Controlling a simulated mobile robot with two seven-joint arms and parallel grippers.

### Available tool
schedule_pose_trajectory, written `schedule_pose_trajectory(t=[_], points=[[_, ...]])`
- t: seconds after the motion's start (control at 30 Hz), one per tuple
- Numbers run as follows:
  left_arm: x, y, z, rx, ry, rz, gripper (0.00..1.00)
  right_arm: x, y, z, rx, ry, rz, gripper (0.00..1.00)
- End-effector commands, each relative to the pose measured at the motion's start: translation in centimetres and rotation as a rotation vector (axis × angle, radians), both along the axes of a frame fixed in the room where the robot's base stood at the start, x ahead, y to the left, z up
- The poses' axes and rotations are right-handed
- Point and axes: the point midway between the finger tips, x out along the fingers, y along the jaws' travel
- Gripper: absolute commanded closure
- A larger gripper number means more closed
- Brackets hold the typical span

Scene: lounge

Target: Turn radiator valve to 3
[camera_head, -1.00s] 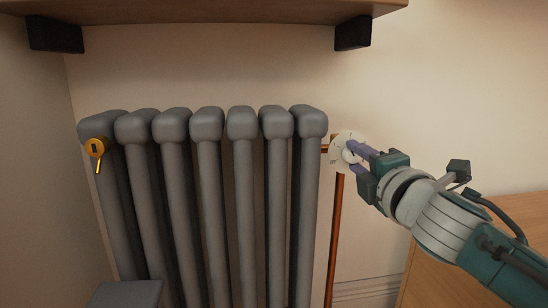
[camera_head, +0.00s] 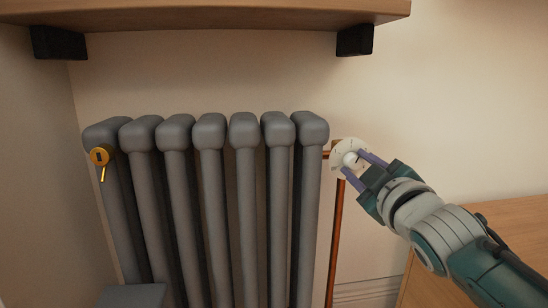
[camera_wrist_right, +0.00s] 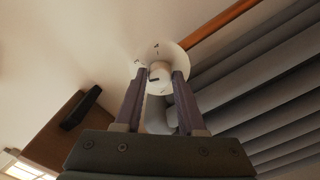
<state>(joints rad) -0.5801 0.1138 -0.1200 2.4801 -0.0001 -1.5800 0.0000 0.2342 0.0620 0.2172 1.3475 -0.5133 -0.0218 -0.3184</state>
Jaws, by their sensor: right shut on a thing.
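The radiator valve has a white round dial (camera_head: 341,152) with small dark marks, too small to read. Its white knob (camera_head: 349,159) stands at the middle of the dial, right of the radiator. My right gripper (camera_head: 361,162) is shut on the knob, one purple finger on each side. In the right wrist view the knob (camera_wrist_right: 160,77) sits between the fingertips of the gripper (camera_wrist_right: 161,88), with the dial (camera_wrist_right: 174,56) behind it. A short dark mark shows on the knob. My left gripper is not in view.
The grey radiator (camera_head: 210,135) stands left of the valve, with a brass key fitting (camera_head: 99,157) at its far left. A copper pipe (camera_head: 336,235) runs below the valve. A wooden shelf (camera_head: 200,17) hangs above. A wooden cabinet (camera_head: 480,235) stands at lower right.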

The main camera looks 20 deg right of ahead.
Motion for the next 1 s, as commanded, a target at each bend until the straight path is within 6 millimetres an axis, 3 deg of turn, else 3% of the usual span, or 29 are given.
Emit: schedule_pose_trajectory(t=[0.5, 1.0], points=[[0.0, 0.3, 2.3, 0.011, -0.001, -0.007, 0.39, 0.0, 0.0, 0.3, 0.435, -0.106, 0.001, 1.00], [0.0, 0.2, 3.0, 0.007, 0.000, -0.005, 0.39, 0.0, 0.0, 0.2, 0.619, -0.152, 0.002, 1.00]])
